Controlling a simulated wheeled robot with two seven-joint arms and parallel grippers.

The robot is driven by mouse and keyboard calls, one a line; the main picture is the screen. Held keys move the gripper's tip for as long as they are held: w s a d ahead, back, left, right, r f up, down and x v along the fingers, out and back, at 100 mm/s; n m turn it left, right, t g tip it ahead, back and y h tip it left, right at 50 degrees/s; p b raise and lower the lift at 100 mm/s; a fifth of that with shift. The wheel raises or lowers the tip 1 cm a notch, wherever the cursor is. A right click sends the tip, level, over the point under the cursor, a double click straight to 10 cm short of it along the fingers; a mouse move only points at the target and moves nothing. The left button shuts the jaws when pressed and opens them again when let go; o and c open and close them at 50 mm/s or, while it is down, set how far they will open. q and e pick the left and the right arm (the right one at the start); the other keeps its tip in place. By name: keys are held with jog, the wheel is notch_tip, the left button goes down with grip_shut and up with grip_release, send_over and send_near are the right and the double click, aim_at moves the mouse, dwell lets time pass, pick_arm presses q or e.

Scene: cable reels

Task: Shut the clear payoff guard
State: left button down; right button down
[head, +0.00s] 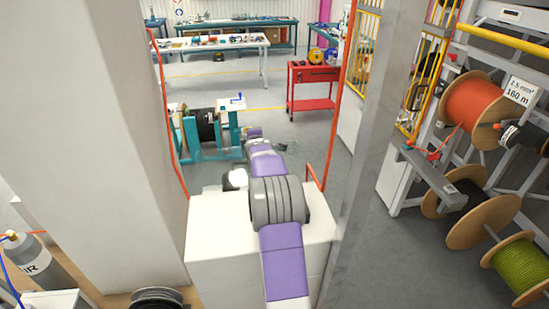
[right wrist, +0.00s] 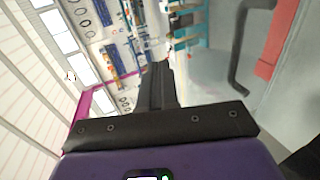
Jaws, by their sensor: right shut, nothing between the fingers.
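The clear guard is hard to make out. Thin orange-red edges (head: 168,110) rise left and right of my arm above a white cabinet (head: 215,240) in the head view, and may be its frame. In the right wrist view, a pale grey, see-through-looking surface (right wrist: 215,75) with a dark bent handle (right wrist: 240,62) and a red bar (right wrist: 279,42) lies right of my fingers. My right gripper (right wrist: 160,68) is shut and empty, apart from that handle. In the head view my purple-and-grey arm reaches forward over the cabinet; its fingers cannot be made out. My left gripper is out of view.
A pale column (head: 105,130) stands at left and a grey post (head: 370,150) at right. Cable reels (head: 475,105) fill a rack at right. A teal stand (head: 190,142) and red cart (head: 313,88) stand beyond, with clear floor between.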

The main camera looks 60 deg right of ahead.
jog(key=shift+f, duration=0.15)
dwell(0.3)
notch_tip(320, 180, up, 14)
jog(key=p, duration=0.2)
jog(key=shift+f, duration=0.1)
dwell(0.4)
